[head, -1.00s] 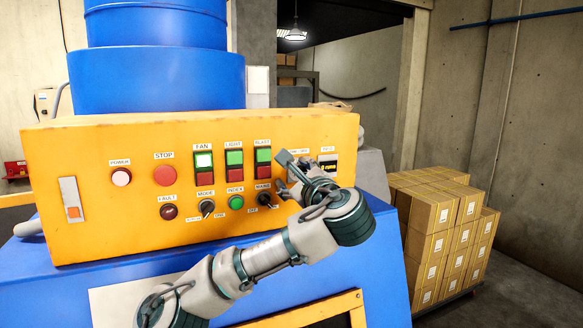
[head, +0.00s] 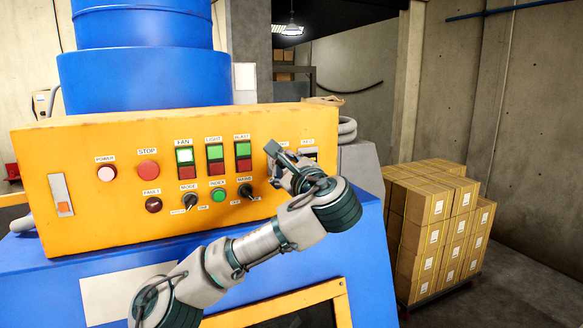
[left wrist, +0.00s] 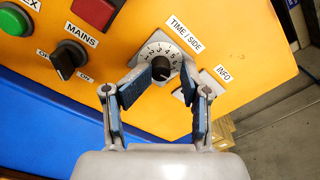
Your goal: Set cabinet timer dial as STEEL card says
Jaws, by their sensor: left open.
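The timer dial (left wrist: 161,64), labelled TIME / SIDE, shows in the left wrist view as a round grey plate with numbers and a black knob. My left gripper (left wrist: 163,84) is open, with its two blue-padded fingers on either side of the dial's lower part. I cannot tell whether they touch the knob. The exact setting is too small to read surely. In the head view my left gripper (head: 280,165) is at the right end of the yellow control panel (head: 80,222) and hides the dial. No card with readable STEEL writing is in view. My right gripper is not in view.
The MAINS switch (left wrist: 69,58) is left of the dial and the INFO label (left wrist: 222,73) right of it. Power, stop, fan, light and blast buttons fill the panel. A stack of boxes (head: 432,225) on a pallet stands at right, with open floor beyond.

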